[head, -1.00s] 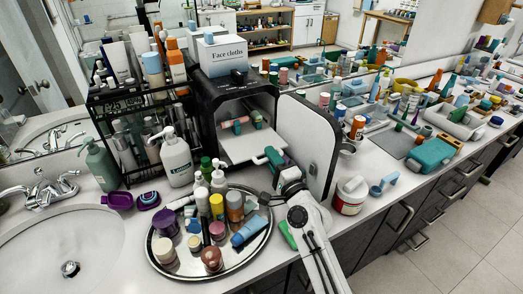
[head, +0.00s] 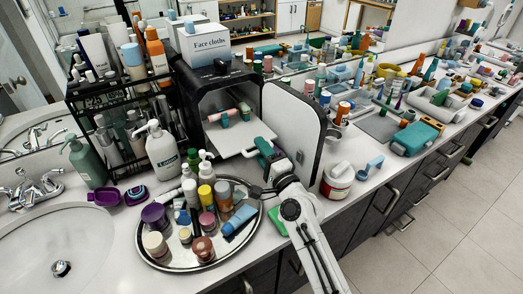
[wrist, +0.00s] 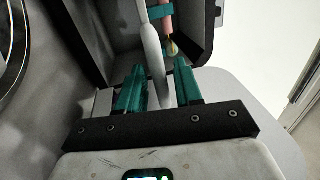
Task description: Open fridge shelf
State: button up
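The small black fridge (head: 188,103) stands open on the counter, with its door (head: 291,120) swung out to the right. Its white shelf (head: 240,137) is inside, with a pink-and-teal tube (head: 222,117) lying above it. My gripper (head: 268,150) is at the shelf's front right, close to the door. The wrist view shows my gripper (wrist: 159,85) with its fingers apart, one on each side of the strip. Small gaps seem to show; firm contact is not visible.
A round tray (head: 178,267) of bottles stands left of my arm. A black rack (head: 108,150) and lotion bottle (head: 161,150) stand left of the fridge.

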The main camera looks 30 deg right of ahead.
jog(key=s+f+b, duration=0.2)
jog(key=s, duration=0.8)
jog(key=shift+s, duration=0.35)
